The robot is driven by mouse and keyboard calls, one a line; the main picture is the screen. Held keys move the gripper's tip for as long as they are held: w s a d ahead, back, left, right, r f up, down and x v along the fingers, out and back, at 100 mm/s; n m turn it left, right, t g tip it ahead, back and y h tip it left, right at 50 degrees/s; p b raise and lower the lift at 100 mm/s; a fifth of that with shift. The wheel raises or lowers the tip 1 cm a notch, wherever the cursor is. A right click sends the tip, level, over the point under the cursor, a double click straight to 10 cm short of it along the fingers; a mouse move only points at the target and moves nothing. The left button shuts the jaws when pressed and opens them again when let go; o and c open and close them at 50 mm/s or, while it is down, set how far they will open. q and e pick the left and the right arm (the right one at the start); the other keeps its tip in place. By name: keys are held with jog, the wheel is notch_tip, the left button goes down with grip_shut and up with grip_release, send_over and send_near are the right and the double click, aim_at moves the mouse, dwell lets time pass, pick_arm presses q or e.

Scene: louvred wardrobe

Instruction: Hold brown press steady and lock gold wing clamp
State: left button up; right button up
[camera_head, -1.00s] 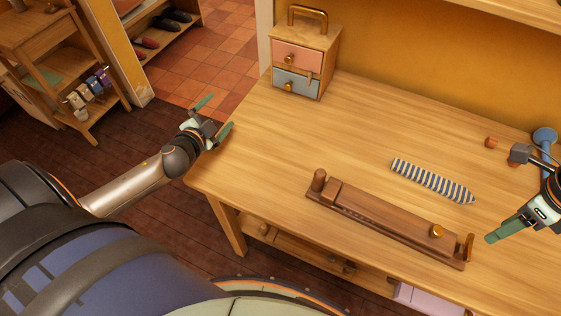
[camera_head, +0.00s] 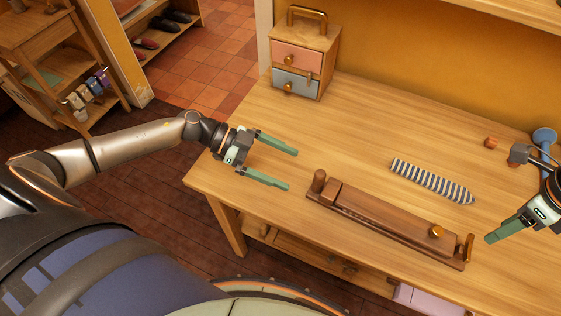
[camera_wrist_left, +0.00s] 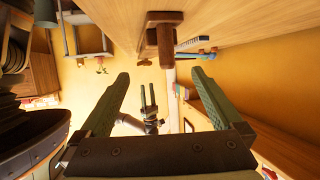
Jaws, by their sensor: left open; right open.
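The brown press (camera_head: 385,222) lies on the wooden table near its front edge. It has an upright knob (camera_head: 319,181) at its left end. The gold wing clamp (camera_head: 469,247) stands at its right end, and a round gold knob (camera_head: 437,231) sits on top nearby. My left gripper (camera_head: 293,170) is open and empty, to the left of the press and apart from it. The press also shows ahead, between the fingers, in the left wrist view (camera_wrist_left: 165,40). My right gripper (camera_head: 510,195) is open at the right edge, above the table and right of the press; it is partly cut off.
A striped strip (camera_head: 432,181) lies behind the press. A small wooden drawer box (camera_head: 305,55) stands at the back left. A small brown block (camera_head: 491,142) and a blue object (camera_head: 544,137) lie at the back right. The middle of the table (camera_head: 370,130) is clear.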

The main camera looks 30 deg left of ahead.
aim_at(472, 244)
pick_arm(q)
jog(key=x, duration=1.2)
jog(key=shift+d, duration=0.15)
jog(key=shift+c, duration=0.2)
jog(key=c, duration=1.5)
grip_shut()
pick_arm(e)
jog(key=shift+o, duration=0.5)
jog(key=o, duration=0.6)
pick_arm(q)
jog(key=shift+f, duration=0.1)
pick_arm(e)
jog(key=shift+o, duration=0.5)
jog(key=shift+r+n, duration=0.1)
jog(key=shift+n, duration=0.3)
pick_arm(q)
jog(key=shift+s+f, duration=0.1)
pick_arm(e)
jog(key=f+n, duration=0.2)
jog(key=f, duration=0.1)
jog(key=f+n, duration=0.2)
jog(key=f, duration=0.1)
jog(key=f+n, duration=0.2)
jog(key=f, duration=0.2)
jog(key=shift+w, duration=0.2)
